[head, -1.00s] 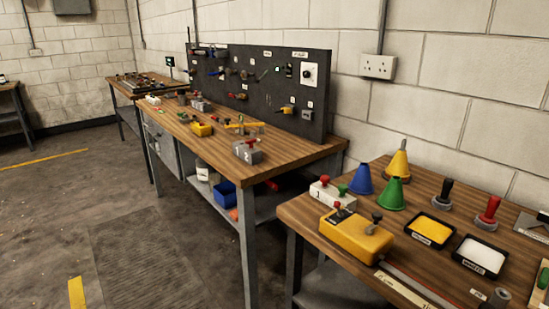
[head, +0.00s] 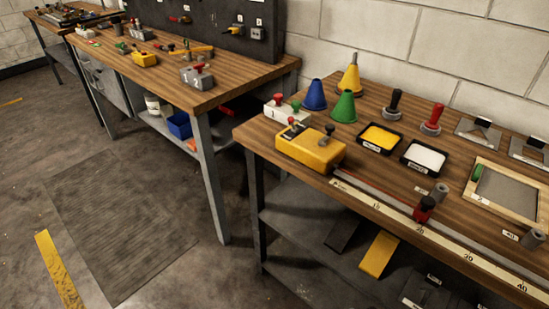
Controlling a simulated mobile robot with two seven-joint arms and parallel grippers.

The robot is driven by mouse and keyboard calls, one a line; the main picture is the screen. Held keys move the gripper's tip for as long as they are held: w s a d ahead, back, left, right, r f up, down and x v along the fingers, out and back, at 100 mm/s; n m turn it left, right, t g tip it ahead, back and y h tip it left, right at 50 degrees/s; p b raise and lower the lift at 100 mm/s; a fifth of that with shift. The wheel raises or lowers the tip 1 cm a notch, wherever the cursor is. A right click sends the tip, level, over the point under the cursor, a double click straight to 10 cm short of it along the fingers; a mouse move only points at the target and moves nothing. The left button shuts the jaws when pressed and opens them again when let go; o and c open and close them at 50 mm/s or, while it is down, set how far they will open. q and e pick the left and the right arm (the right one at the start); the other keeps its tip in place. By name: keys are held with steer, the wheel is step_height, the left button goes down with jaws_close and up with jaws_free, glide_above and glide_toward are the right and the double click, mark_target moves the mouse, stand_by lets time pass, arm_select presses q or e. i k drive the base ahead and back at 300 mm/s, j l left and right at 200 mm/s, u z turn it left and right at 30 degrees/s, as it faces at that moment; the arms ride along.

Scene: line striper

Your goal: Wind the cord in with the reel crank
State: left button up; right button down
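A yellow box (head: 310,153) that looks like the reel housing sits at the near left of the right-hand bench (head: 262,145). A dark knobbed handle (head: 328,130), perhaps the crank, stands on its top right. A smaller red-topped part (head: 292,124) is at its left end. A thin reddish line, possibly the cord (head: 372,186), runs right from the box beside a long marked ruler (head: 455,250). A block with a red lower part and dark knob (head: 424,208) stands beside the ruler. Neither of my grippers is in view.
Blue (head: 314,95), green (head: 344,107) and yellow (head: 350,76) cones stand behind. Yellow (head: 380,138) and white (head: 424,158) trays lie right. Open floor (head: 120,220) lies left.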

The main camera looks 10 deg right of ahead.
mark_target(329, 128)
steer(key=k+z, duration=0.4)
steer(key=k+l+z, duration=0.2)
steer(key=z, duration=0.2)
steer(key=k+l+z, duration=0.4)
steer(key=k+j, duration=0.05)
steer(key=j, duration=0.05)
